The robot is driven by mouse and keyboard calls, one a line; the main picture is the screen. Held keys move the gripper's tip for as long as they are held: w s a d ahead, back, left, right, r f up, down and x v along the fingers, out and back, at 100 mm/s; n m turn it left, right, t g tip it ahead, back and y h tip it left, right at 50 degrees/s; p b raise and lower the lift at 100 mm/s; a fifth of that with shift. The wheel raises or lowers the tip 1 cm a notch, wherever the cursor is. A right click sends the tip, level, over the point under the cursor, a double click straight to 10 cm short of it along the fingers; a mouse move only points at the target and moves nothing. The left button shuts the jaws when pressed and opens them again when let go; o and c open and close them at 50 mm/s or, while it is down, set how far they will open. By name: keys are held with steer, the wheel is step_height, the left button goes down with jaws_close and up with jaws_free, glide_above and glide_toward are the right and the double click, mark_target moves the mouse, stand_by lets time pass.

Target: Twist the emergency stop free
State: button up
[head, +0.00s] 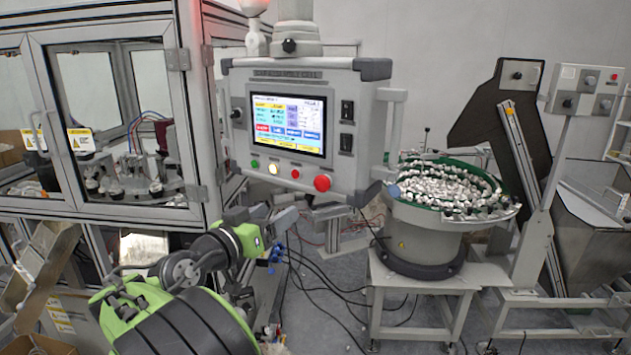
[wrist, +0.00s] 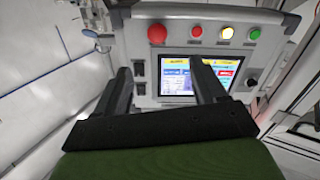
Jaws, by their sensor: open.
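The emergency stop is a red mushroom button (head: 322,183) at the lower right corner of the grey control panel (head: 362,120) in the head view. In the wrist view, where the panel appears upside down, the same red button (wrist: 157,33) is at the top, beyond the fingertips. My gripper (head: 308,208) is just below the panel's lower edge in the head view. In the wrist view my gripper (wrist: 160,68) has its two dark fingers spread apart with nothing between them. The button is apart from both fingers.
The panel has a lit screen (head: 289,124) and smaller red, yellow and green buttons left of the emergency stop. A glazed machine enclosure (head: 188,110) stands at left. A bowl feeder (head: 425,215) full of small parts stands at right. Cables (head: 320,285) lie below the panel.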

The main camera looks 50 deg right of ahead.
mark_target(320, 185)
steer(key=p+x, duration=0.1)
steer(key=x, duration=0.4)
steer(key=p+x, duration=0.2)
steer(key=x, duration=0.3)
steer(key=p+x, duration=0.2)
steer(key=x, duration=0.3)
steer(key=shift+s+d+r, duration=0.2)
steer(key=shift+s, duration=0.15)
steer(key=shift+w+d+f, duration=0.1)
steer(key=shift+d, duration=0.2)
steer(key=shift+a, duration=0.1)
steer(key=c, duration=1.1)
steer(key=shift+o, duration=0.2)
steer(key=shift+f, duration=0.1)
